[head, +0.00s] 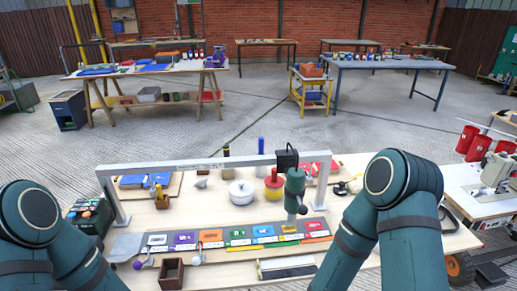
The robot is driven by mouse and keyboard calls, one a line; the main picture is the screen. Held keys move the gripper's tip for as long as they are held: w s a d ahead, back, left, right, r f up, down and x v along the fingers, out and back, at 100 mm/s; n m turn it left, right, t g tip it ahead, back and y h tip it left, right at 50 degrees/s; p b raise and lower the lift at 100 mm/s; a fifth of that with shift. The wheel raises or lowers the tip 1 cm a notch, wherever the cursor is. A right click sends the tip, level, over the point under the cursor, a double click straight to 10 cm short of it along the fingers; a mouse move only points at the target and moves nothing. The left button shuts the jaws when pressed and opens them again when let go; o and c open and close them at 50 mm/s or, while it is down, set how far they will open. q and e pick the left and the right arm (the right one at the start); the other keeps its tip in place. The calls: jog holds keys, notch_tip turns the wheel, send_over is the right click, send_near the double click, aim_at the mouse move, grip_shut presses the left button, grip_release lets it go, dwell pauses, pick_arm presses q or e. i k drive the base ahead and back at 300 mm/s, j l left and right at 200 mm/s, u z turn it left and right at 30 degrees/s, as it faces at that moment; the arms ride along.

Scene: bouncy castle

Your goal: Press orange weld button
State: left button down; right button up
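A long panel of coloured tiles lies along the front of the near workbench (230,275). One tile is orange (210,235), between a purple tile (184,240) and a green tile (237,234). The tile markings are too small to read, so I cannot tell if the orange one is the weld button. A dark green tool head (295,190) hangs from a grey gantry over the right part of the panel. My arms show at the lower left and right edges. Neither gripper is in view.
A green box with small coloured parts (86,213) stands at the bench's left end. A white lidded pot (241,192) and a yellow pot with a red lid (273,186) stand behind the panel. A brown open box (172,274) stands in front. A sewing machine (496,172) is at right.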

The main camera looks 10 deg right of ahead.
aim_at(86, 214)
jog(key=u, duration=1.1)
